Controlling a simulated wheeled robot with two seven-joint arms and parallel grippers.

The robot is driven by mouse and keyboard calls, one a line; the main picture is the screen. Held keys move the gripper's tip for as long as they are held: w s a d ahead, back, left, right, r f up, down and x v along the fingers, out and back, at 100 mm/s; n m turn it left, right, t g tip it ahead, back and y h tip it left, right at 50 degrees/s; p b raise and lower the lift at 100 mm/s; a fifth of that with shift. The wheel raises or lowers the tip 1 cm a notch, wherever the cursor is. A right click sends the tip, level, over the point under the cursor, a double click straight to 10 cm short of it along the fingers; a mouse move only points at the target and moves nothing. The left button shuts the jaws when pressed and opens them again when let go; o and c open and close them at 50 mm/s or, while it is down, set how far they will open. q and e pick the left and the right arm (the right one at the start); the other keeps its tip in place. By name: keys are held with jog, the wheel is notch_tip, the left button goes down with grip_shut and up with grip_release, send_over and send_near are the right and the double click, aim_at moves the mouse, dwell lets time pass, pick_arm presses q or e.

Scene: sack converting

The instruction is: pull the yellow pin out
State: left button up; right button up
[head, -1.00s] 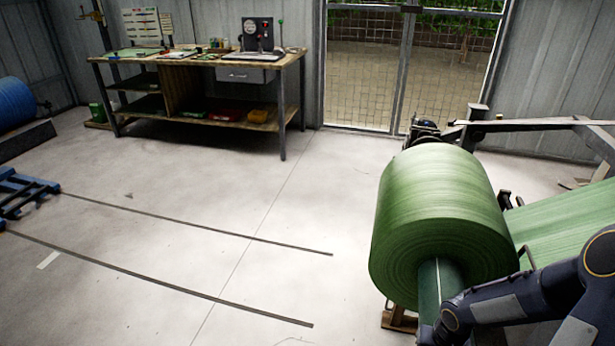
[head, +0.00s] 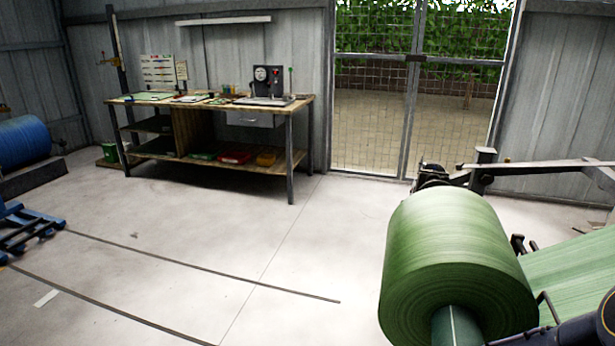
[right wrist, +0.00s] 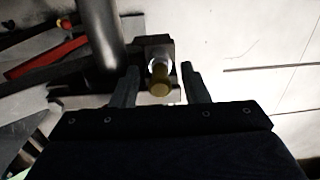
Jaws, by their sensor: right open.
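The yellow pin (right wrist: 159,83) shows in the right wrist view as a dull yellow knob in front of a bright metal collar on a dark bracket (right wrist: 152,46). My right gripper (right wrist: 159,75) is open, with one finger on each side of the pin and visible space between the pin and each finger. How deep the pin sits between the fingers is hard to tell. The pin does not show in the head view. My left gripper is in neither view.
A big green roll (head: 450,265) stands at the right with a green web running off it. A dark bar (right wrist: 101,35) and a red bar (right wrist: 45,58) lie left of the bracket. A workbench (head: 290,125) stands at the back.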

dwell(0.8)
grip_shut()
jog(key=shift+r, duration=0.15)
jog(key=shift+d+r+p, duration=0.1)
jog(key=shift+r+p, duration=2.15)
jog(key=shift+r, duration=0.6)
jog(key=shift+r, duration=0.15)
